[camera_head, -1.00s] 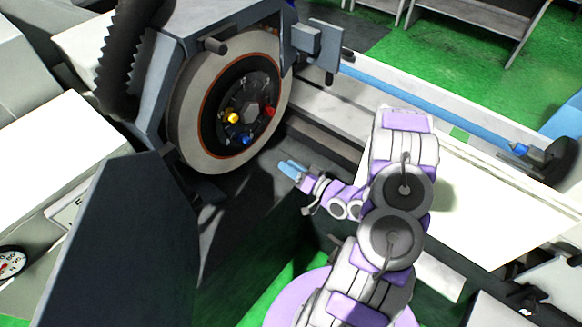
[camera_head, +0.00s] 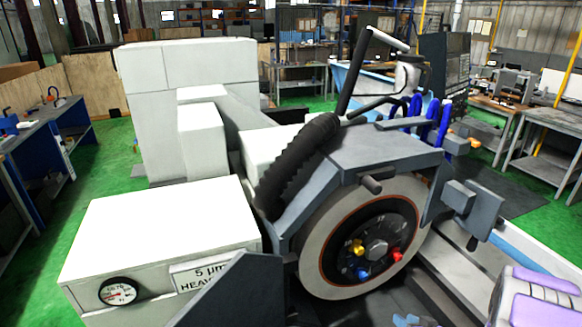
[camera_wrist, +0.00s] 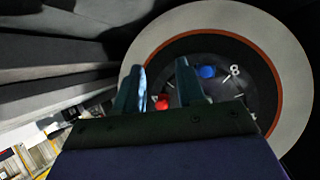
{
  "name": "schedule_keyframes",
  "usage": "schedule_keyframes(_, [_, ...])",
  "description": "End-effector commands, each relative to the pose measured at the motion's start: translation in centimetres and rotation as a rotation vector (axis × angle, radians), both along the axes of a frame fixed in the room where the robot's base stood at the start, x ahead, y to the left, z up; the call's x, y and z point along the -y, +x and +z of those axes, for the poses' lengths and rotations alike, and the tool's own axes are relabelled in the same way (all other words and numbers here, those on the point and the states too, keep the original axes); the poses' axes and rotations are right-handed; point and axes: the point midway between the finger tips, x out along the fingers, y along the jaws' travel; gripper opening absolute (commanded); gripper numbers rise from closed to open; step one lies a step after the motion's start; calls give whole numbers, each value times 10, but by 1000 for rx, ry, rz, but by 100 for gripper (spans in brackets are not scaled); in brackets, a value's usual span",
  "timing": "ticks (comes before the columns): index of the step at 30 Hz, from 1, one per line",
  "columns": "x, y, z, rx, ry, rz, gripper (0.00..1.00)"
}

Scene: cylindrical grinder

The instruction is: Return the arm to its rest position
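My arm (camera_head: 535,300) shows only in part, purple and white, at the bottom right of the head view. The blue fingertips of my gripper (camera_head: 406,320) just show at the bottom edge. In the wrist view my gripper (camera_wrist: 160,82) has its two fingers apart with nothing held between them. The round grinding wheel (camera_wrist: 215,20) is ahead of the fingers, and its red knob (camera_wrist: 161,102) shows through the gap. In the head view the grinding wheel (camera_head: 313,255) faces the arm with yellow, red and blue knobs on its dark hub.
The grinder's dark wheel guard (camera_head: 385,150) and a black ribbed hose (camera_head: 295,165) stand over the wheel. A white cabinet (camera_head: 160,225) with a gauge (camera_head: 118,292) is at the left. A grey block (camera_head: 470,207) juts out at the right. Green floor (camera_head: 110,180) is open farther back.

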Motion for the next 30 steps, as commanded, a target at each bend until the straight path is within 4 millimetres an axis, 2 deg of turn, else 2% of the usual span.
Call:
schedule_keyframes(3, [14,4,12,-101,-157,-21,39])
schedule_keyframes(7, [26,-1,30,-213,-292,-64,39])
schedule_keyframes(12, [31,-17,61,-352,-420,-130,39])
schedule_keyframes(16, [25,-39,86,-460,-479,-180,39])
schedule_keyframes(23, [-9,-94,126,-643,-503,-239,39])
schedule_keyframes(30, [-73,-171,157,-839,-444,-220,39])
